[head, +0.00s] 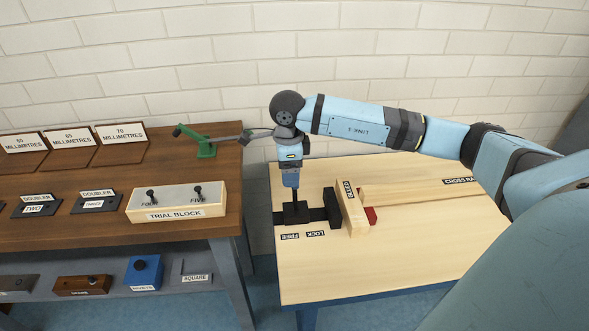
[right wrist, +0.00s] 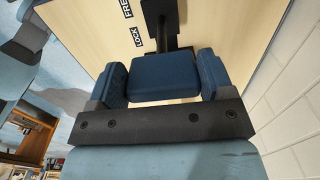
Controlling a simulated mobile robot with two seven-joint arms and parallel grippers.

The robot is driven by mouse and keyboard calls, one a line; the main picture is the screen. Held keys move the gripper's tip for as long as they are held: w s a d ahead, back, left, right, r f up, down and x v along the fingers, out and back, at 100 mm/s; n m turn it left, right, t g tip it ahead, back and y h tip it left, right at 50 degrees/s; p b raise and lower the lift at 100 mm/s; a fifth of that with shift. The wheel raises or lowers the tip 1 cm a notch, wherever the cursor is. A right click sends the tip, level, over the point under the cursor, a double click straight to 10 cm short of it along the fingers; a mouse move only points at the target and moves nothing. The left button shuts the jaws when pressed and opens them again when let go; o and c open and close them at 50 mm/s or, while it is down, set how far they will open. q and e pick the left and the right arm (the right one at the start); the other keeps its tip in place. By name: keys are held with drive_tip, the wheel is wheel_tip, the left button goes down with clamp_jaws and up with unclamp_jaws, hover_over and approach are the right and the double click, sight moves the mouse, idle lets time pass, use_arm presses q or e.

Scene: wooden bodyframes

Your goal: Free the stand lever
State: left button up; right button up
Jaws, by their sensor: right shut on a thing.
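The stand lever (head: 297,213) is a black block with a short upright on a dark track across the pale wooden stand top. In the head view it sits at the left of the track, beside the FREE label (head: 290,237); the LOCK label (head: 316,233) is to its right. My right gripper (head: 293,190) points down onto the lever from above. In the right wrist view a dark block (right wrist: 165,76) sits between the two blue fingers, shut on it. Its lower part is hidden there. My left gripper is not in view.
A black upright piece (head: 332,206) and a wooden riser (head: 351,210) stand right of the lever, with a red piece (head: 370,215) and a long rail (head: 415,189) beyond. A brown bench on the left holds the trial block (head: 177,202) and a green clamp (head: 203,146). The stand's front is clear.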

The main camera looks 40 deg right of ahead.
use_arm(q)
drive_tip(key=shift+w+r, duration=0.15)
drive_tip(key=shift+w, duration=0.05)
use_arm(e)
drive_tip(key=w+a+f+g+h, duration=0.1)
drive_tip(key=w+a+f, duration=0.2)
drive_tip(key=a, duration=0.4)
drive_tip(key=shift+w+f, duration=0.4)
drive_tip(key=shift+w, duration=0.05)
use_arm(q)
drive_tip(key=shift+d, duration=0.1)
use_arm(e)
drive_tip(key=o, duration=1.1)
drive_tip(key=shift+d, duration=0.1)
drive_tip(key=shift+o, duration=0.9)
drive_tip(key=shift+d+r, duration=0.1)
use_arm(q)
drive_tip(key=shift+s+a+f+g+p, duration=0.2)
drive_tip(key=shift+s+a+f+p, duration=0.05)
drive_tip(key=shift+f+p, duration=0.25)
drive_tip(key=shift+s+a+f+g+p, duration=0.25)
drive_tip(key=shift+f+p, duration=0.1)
drive_tip(key=shift+p, duration=0.25)
use_arm(e)
wheel_tip(320, 180, up, 14)
drive_tip(key=w+a, duration=0.1)
drive_tip(key=shift+a, duration=0.25)
